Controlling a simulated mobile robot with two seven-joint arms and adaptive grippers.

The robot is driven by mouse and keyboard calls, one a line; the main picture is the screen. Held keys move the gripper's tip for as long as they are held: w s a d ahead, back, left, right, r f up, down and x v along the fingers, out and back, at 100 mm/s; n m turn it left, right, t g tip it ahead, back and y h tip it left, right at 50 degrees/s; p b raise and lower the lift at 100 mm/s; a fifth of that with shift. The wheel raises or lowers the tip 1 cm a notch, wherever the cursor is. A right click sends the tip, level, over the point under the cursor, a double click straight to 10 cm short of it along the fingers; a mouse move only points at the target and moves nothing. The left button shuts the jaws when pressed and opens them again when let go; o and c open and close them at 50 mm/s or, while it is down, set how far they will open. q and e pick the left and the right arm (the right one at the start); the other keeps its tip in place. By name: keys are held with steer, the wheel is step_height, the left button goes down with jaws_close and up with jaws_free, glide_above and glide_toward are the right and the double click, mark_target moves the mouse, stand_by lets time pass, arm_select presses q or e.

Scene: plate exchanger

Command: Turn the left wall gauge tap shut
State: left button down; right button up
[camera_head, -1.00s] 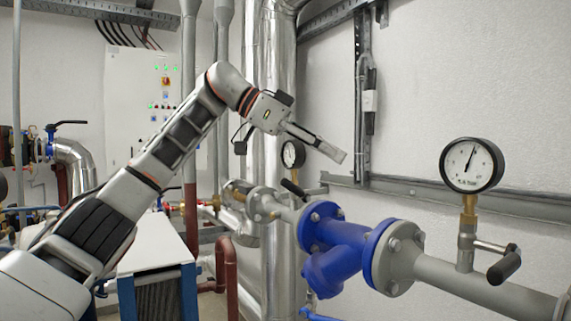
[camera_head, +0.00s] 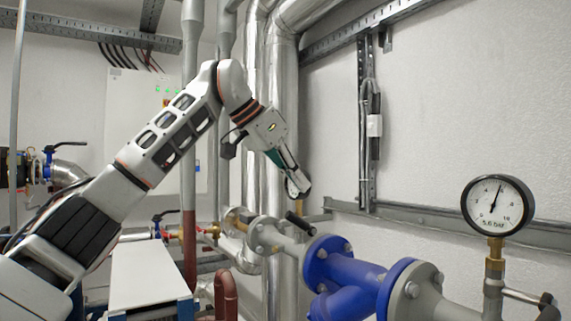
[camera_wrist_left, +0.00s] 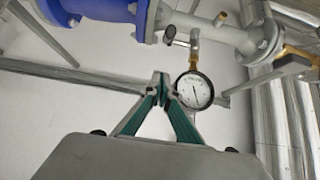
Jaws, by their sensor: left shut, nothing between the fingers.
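The left wall gauge (camera_wrist_left: 194,91) is a small round white dial with a dark rim, upside down in the left wrist view. In the head view it is largely covered by my left gripper (camera_head: 295,186). Its tap has a black handle (camera_head: 299,221), slanting just below the fingertips in the head view. In the left wrist view the tap's dark end (camera_wrist_left: 171,33) shows beside the gauge stem. My left gripper also shows in the left wrist view (camera_wrist_left: 160,80), shut and empty, its tips beside the dial in the picture. Contact with the gauge cannot be told. My right gripper is out of view.
A larger gauge (camera_head: 497,205) with its own black-handled tap (camera_head: 548,308) stands at the right. A blue flanged pipe section (camera_head: 345,270) lies between the gauges. Shiny vertical pipes (camera_head: 279,110) rise behind my left gripper. The wall at the right is mostly clear.

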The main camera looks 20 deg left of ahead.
mark_target(292, 212)
arm_select(q)
steer(key=shift+x, duration=1.05)
steer(key=shift+s+a+f, duration=0.3)
steer(key=shift+s+f, duration=0.1)
steer(key=shift+f, duration=0.1)
steer(key=shift+s+a+f, duration=0.35)
steer(key=shift+f, duration=0.2)
steer(key=shift+s+a+f, duration=0.1)
steer(key=shift+s+f, duration=0.1)
steer(key=shift+f, duration=0.25)
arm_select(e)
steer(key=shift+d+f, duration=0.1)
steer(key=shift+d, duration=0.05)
arm_select(q)
steer(key=shift+a+f+b, duration=0.15)
steer(key=shift+a+b, duration=0.05)
steer(key=shift+b, duration=0.15)
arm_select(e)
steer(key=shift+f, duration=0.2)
arm_select(q)
steer(key=shift+a+f, duration=0.1)
steer(key=shift+s+d+b, duration=0.2)
steer(key=shift+b, duration=0.15)
steer(key=shift+a, duration=0.1)
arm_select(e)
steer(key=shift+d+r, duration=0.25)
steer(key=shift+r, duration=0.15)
